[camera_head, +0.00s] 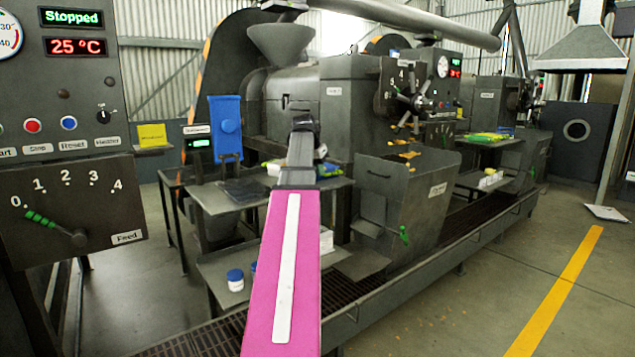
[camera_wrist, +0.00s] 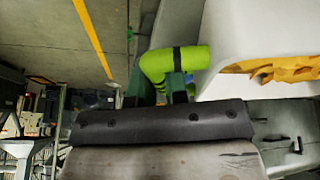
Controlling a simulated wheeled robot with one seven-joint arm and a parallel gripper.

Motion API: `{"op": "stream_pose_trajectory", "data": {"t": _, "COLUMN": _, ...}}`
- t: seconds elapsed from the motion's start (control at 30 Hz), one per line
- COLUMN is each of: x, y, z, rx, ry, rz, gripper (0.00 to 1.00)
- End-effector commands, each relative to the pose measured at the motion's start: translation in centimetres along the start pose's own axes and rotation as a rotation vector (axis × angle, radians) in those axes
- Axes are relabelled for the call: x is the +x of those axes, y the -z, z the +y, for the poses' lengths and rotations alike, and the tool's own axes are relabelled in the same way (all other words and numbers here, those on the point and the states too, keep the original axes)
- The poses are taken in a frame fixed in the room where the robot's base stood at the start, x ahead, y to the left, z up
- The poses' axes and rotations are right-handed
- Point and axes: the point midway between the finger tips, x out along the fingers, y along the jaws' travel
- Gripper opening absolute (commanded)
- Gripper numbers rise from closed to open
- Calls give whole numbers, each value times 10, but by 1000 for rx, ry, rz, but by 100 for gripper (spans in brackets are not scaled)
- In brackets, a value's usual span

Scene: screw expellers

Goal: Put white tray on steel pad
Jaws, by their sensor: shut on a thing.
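In the wrist view, a white tray (camera_wrist: 230,50) with yellow-orange flakes in it fills the upper right. A lime-green bent handle (camera_wrist: 190,59) with black bands reaches its side. My gripper (camera_wrist: 156,84) has its dark green fingers shut on this handle. In the head view my arm hides most of the gripper, and I cannot make out the held tray there. A dark grey flat plate (camera_head: 243,190), which may be the steel pad, lies on a small side table left of my arm.
A grey hopper bin (camera_head: 405,195) stands right of my arm. White-and-blue jars (camera_head: 235,280) sit on a lower shelf.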

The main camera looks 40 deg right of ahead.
Motion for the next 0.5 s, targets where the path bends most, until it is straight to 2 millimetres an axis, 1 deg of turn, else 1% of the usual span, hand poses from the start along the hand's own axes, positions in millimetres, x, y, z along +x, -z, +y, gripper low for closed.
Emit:
{"op": "stream_pose_trajectory", "data": {"t": 0.17, "x": 8, "y": 0, "z": 2, "rx": -1, "ry": 0, "rz": -1, "gripper": 0}}
{"op": "stream_pose_trajectory", "data": {"t": 0.27, "x": 18, "y": -5, "z": 1, "rx": -1, "ry": 0, "rz": -1, "gripper": 0}}
{"op": "stream_pose_trajectory", "data": {"t": 0.4, "x": 36, "y": -13, "z": 0, "rx": -1, "ry": 0, "rz": -2, "gripper": 0}}
{"op": "stream_pose_trajectory", "data": {"t": 0.5, "x": 41, "y": -14, "z": -1, "rx": 0, "ry": 1, "rz": 0, "gripper": 0}}
